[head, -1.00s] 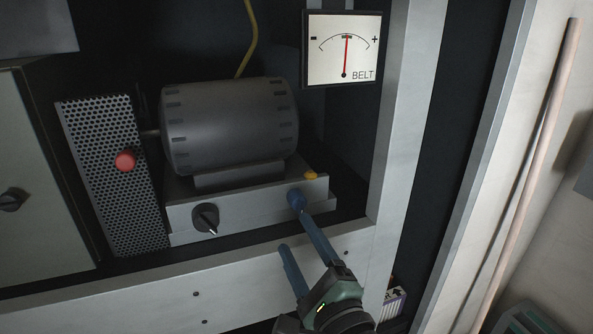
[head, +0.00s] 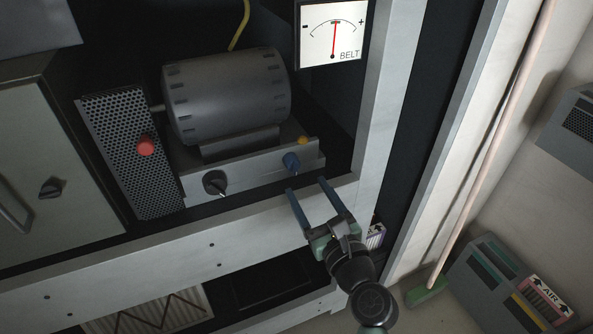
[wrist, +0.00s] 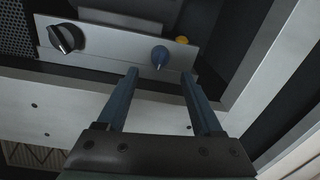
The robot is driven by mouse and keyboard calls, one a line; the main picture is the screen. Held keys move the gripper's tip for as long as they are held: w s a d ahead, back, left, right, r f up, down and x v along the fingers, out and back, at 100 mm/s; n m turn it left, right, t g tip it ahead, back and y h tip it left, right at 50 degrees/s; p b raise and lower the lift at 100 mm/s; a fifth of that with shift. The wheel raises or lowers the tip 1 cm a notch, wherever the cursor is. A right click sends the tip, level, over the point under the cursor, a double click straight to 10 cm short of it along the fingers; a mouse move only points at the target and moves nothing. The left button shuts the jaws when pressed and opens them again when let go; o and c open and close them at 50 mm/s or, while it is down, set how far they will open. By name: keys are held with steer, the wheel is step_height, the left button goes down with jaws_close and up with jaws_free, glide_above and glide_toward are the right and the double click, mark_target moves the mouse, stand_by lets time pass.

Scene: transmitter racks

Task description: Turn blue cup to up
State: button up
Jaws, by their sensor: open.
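The blue cup appears as a small blue knob (head: 291,161) on the right part of the light grey front plate below the motor. It also shows in the wrist view (wrist: 159,58), where its pale pointer mark faces down. My gripper (head: 306,186) is open and empty, below and in front of the blue knob. In the wrist view my gripper (wrist: 159,72) has its fingers spread left and right, with the knob showing just beyond the gap between the tips. The fingers look apart from the knob.
A black knob (head: 215,183) sits left on the same plate, and a yellow button (head: 303,140) sits just above the blue one. A red button (head: 146,146) is on the perforated guard. The rack's pale frame (head: 365,130) borders the bay on the right and below.

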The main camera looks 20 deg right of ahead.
mark_target(297, 170)
steer(key=w+b, duration=0.1)
steer(key=w, duration=0.6)
jaws_close()
